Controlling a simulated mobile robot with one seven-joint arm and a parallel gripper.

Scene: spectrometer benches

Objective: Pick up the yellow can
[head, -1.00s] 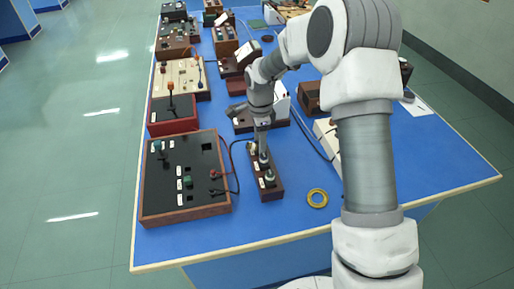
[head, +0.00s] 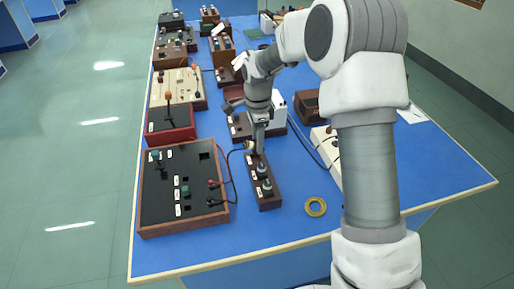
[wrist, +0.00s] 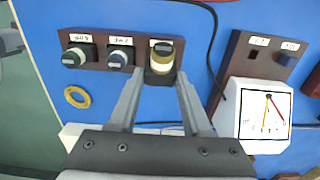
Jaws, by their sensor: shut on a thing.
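The yellow can (wrist: 165,52), a small olive-yellow cylinder with a pale band, is between my fingertips in the wrist view. My gripper (wrist: 161,72) is shut on it. In that view the can overlaps the right end of a brown block (wrist: 88,37) with dark knobs. I cannot tell whether the can touches the block. In the head view my gripper (head: 257,150) points down at the far end of the same block (head: 264,201). The can is mostly hidden there by my fingers.
A yellow ring (head: 316,206) lies right of the block on the blue table (head: 270,228). A large black panel box (head: 182,225) stands left. A white meter (wrist: 252,115) is close to my right finger in the wrist view. Dark cables (wrist: 213,50) run nearby.

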